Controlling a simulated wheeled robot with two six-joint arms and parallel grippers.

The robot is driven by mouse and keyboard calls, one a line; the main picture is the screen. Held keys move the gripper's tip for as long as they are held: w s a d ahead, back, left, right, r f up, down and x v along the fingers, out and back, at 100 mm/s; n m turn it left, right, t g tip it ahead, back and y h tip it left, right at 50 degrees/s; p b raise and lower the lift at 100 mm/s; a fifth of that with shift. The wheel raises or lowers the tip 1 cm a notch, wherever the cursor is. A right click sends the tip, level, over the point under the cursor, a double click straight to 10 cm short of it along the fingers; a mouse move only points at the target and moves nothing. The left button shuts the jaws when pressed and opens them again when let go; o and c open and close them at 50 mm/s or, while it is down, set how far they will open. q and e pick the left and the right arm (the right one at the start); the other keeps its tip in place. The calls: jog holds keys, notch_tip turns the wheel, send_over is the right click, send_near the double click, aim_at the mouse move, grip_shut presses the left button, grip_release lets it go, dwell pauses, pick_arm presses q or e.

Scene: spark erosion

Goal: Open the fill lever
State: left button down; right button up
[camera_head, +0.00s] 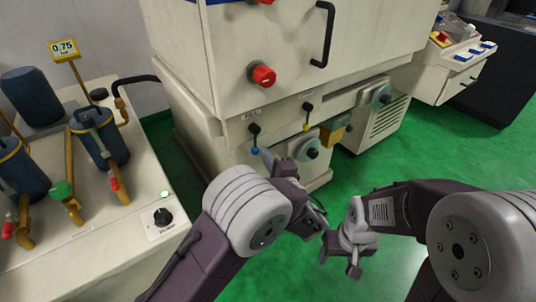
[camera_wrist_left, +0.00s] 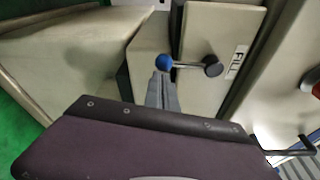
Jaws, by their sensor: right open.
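The fill lever (camera_head: 254,139) is on the front of the cream machine, below a small label. Its black hub is at the top and its blue knob hangs straight below. In the left wrist view the blue knob (camera_wrist_left: 164,62) and black hub (camera_wrist_left: 212,66) show beside the partly visible label. My left gripper (camera_head: 267,157) is close to the blue knob. Its grey fingertips (camera_wrist_left: 162,88) reach the knob's edge in the wrist view; I cannot tell whether they touch it or how far apart they are. My right gripper (camera_head: 340,262) is open and empty over the green floor.
A second lever with a yellow knob (camera_head: 306,127) hangs to the right. A red knob (camera_head: 263,76) and a black door handle (camera_head: 324,35) are above. A bench (camera_head: 95,260) with blue cylinders and pipes stands at the left. Green floor (camera_head: 440,150) is free at the right.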

aim_at(254, 153)
pick_arm(q)
jog(key=s+a+m+p, duration=0.1)
jog(key=m, duration=0.1)
jog(key=a+m+g+p, duration=0.1)
jog(key=m+p, duration=0.1)
jog(key=shift+s+a+r, duration=0.25)
jog(key=shift+s+r, duration=0.1)
jog(key=shift+s, duration=0.05)
jog(key=s+a+r+m+p, duration=0.1)
jog(key=m+p, duration=0.1)
jog(key=p, duration=0.1)
jog(key=s+a+r+m+g+y+p, duration=0.1)
jog(key=m+p, duration=0.2)
jog(key=p, duration=0.1)
jog(key=s+a+r+m+g+p, duration=0.1)
jog(key=a+m+p, duration=0.1)
jog(key=m+p, duration=0.1)
jog(key=shift+r+y+p, duration=0.35)
jog(key=shift+r+y, duration=0.05)
jog(key=shift+s+a+r+p, duration=0.1)
jog(key=shift+a+r+p, duration=0.15)
jog(key=shift+p, duration=0.2)
pick_arm(e)
notch_tip(254, 153, up, 15)
jog(key=shift+f, duration=0.2)
pick_arm(q)
jog(key=shift+r, duration=0.1)
